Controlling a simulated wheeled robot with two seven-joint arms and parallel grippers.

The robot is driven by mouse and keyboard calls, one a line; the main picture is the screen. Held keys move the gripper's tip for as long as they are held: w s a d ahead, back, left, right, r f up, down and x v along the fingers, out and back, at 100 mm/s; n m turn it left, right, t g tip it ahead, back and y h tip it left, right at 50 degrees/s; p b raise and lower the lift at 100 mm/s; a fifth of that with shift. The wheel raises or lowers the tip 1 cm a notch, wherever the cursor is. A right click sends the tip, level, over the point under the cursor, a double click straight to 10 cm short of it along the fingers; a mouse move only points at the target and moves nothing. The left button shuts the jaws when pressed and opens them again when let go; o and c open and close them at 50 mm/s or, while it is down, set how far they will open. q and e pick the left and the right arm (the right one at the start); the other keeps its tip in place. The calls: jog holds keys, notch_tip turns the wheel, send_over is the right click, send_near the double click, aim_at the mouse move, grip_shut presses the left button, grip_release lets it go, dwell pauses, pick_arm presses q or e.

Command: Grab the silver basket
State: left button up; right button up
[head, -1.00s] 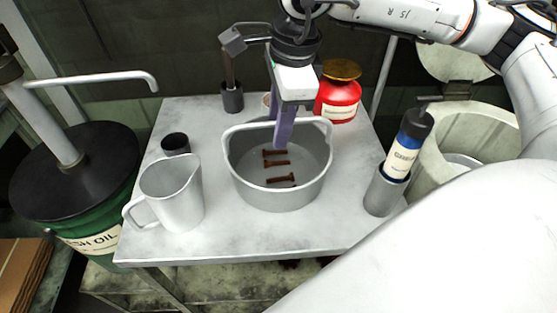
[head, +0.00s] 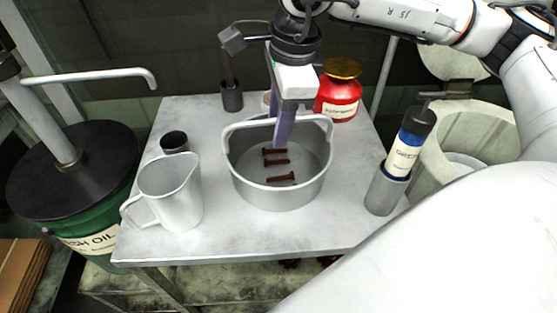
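My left gripper is not in view.
A metal jug (head: 172,196) stands left of the basket, with a small dark cup (head: 174,141) behind it. A red can (head: 338,97) stands behind right. A grease tube (head: 404,150) sits in a holder (head: 384,194) at right. The table front (head: 250,238) is clear.

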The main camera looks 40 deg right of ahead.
grip_shut()
dwell(0.3)
